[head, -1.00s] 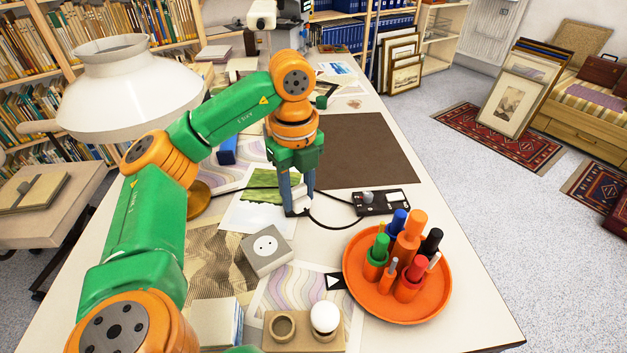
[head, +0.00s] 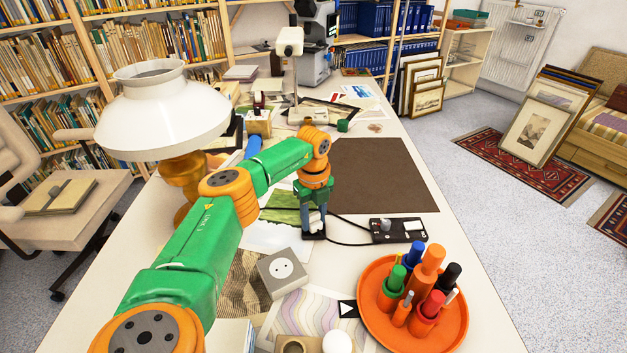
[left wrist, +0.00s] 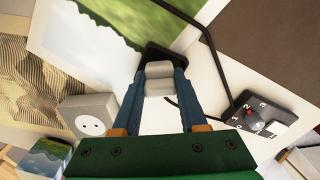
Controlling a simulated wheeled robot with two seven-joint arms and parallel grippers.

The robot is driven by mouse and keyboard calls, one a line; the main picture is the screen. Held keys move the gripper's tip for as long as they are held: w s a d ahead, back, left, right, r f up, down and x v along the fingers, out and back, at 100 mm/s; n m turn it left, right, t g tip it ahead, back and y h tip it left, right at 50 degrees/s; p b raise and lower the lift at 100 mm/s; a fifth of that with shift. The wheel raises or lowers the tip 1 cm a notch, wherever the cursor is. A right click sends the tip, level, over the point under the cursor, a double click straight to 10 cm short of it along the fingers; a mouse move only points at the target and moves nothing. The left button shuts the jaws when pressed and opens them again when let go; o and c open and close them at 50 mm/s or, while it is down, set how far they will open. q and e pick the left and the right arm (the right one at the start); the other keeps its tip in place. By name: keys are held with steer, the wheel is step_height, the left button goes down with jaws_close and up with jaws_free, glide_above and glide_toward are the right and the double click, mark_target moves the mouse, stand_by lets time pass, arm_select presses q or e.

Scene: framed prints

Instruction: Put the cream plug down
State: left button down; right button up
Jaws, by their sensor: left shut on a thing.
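My left gripper (head: 314,227) points down over the far middle of the desk, shut on the cream plug (left wrist: 158,78). In the left wrist view the plug sits between the two blue-grey fingers (left wrist: 155,95). A small black piece (left wrist: 157,53) is right at the plug's far end, and a black cable passes close by. I cannot tell whether the plug touches the surface below. A grey block with a white round socket (head: 283,270) stands nearer, apart from the gripper. My right gripper is not in view.
A black control box (head: 398,230) with a knob lies right of the gripper. An orange tray (head: 372,318) of coloured markers stands nearer right. A brown mat (head: 385,175) lies behind, bare. A green landscape print (left wrist: 95,35) and a white lamp (head: 160,115) are at the left.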

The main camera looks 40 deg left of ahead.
mark_target(314, 213)
arm_select(q)
steer(key=shift+c, duration=2.2)
jaws_free()
steer(key=shift+f, duration=0.1)
step_height(314, 213, up, 12)
steer(key=shift+p, duration=0.35)
steer(key=shift+r, duration=0.25)
